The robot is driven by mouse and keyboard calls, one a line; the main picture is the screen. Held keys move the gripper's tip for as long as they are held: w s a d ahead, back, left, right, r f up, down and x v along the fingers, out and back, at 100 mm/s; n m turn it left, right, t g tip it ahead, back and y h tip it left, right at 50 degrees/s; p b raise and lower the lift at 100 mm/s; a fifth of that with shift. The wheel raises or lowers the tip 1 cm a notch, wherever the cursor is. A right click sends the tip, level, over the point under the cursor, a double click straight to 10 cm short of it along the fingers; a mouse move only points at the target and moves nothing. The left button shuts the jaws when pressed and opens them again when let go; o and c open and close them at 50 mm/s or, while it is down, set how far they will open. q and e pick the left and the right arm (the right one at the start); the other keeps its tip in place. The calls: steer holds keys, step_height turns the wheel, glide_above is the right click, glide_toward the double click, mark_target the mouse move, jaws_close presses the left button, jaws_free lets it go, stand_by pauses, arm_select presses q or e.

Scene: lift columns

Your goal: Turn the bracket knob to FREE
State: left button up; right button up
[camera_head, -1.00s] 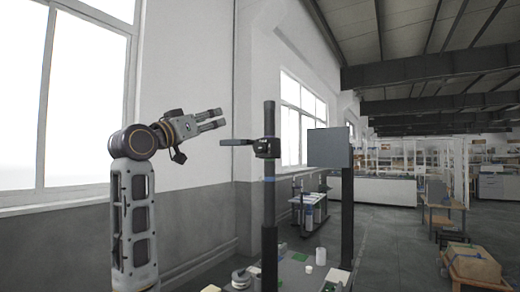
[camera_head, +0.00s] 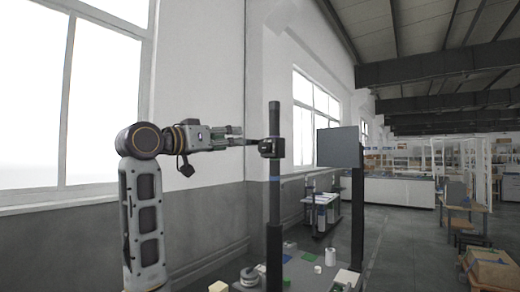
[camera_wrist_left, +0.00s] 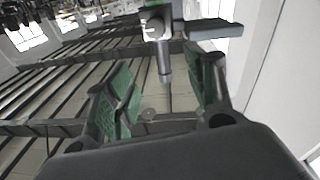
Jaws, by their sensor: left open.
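A dark bracket (camera_head: 271,148) with small pale lettering is clamped around the upright dark pole (camera_head: 274,190). A dark arm (camera_head: 250,142) sticks out from its left side. My left gripper (camera_head: 240,136) is level with this arm, its fingertips overlapping it in the head view and just left of the bracket body. In the left wrist view the gripper (camera_wrist_left: 158,66) is open, its green-padded fingers apart. The bracket (camera_wrist_left: 158,22), with a pale marked face, lies beyond the fingertips, and a dark stub points between them. I cannot tell whether they touch. The knob setting is not readable.
A second dark column with a grey panel (camera_head: 339,147) stands right of the pole. Small items, including a white cylinder (camera_head: 331,256) and a round grey part (camera_head: 250,276), lie on the low surface below. A wall with windows is behind my left arm.

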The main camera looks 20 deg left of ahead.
arm_select(q)
steer(key=f, duration=0.1)
steer(key=g+p, duration=0.1)
steer(key=p, duration=0.1)
glide_toward(261, 148)
steer(key=x, duration=0.7)
steer(key=shift+d+r, duration=0.15)
steer(key=shift+w+d+p, duration=0.3)
steer(key=shift+w+p, duration=0.1)
steer(key=shift+w, duration=0.2)
steer(key=shift+w+d, duration=0.1)
steer(key=shift+w, duration=0.2)
steer(key=c, duration=1.1)
arm_select(e)
steer(key=a+r, duration=0.2)
steer(key=shift+s+a+r, duration=0.15)
steer(key=shift+a+r, duration=0.25)
